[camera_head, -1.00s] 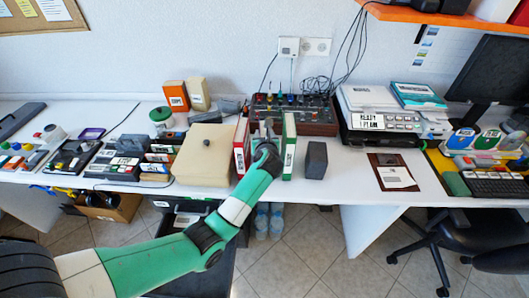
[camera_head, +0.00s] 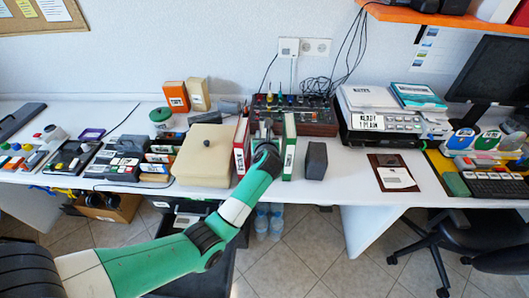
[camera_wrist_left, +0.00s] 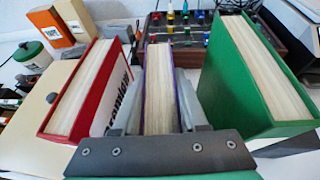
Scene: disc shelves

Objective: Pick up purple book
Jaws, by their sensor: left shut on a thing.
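The purple book (camera_wrist_left: 160,92) stands upright in the left wrist view. I see its pale page edges and thin purple cover edges. My left gripper (camera_wrist_left: 160,105) is shut on it, with one grey finger on each side. In the head view my left gripper (camera_head: 265,132) is at the desk's front part, between a red book (camera_head: 241,145) and a green book (camera_head: 289,146). There the purple book is mostly hidden by the gripper and wrist. My right gripper is not in view.
The red book (camera_wrist_left: 92,92) stands close on the left and the green book (camera_wrist_left: 255,80) close on the right. A beige box (camera_head: 204,157) is left of them, a dark grey block (camera_head: 316,160) right. A control panel (camera_head: 312,127) with knobs is behind.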

